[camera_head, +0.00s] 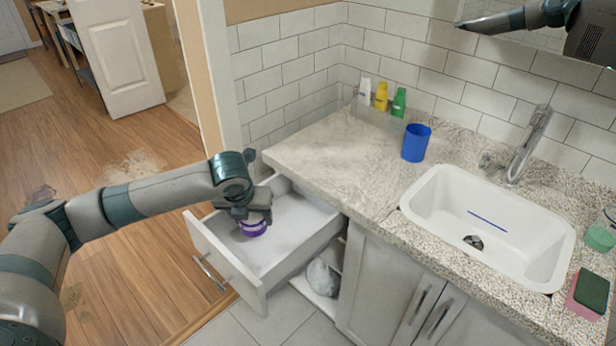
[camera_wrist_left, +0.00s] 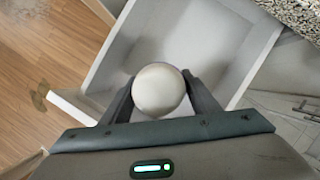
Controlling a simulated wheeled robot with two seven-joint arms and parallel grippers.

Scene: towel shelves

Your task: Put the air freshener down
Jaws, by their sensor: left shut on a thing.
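The air freshener (camera_head: 253,228) is a small round can with a purple lower part, seen in the head view inside the open drawer (camera_head: 217,250). In the left wrist view its pale round top (camera_wrist_left: 158,90) sits between the two fingers. My left gripper (camera_head: 251,213) is shut on it, pointing down into the drawer (camera_wrist_left: 262,55). I cannot tell whether the can touches the drawer floor. The rest of the drawer looks empty.
The granite counter (camera_head: 330,160) lies right of the drawer. It holds several bottles (camera_head: 381,95), a blue cup (camera_head: 415,142), a white sink (camera_head: 430,205) with a toothbrush-like blue stick (camera_head: 487,221), and a sponge (camera_head: 590,290). A whitish object (camera_head: 322,278) lies on a shelf below.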

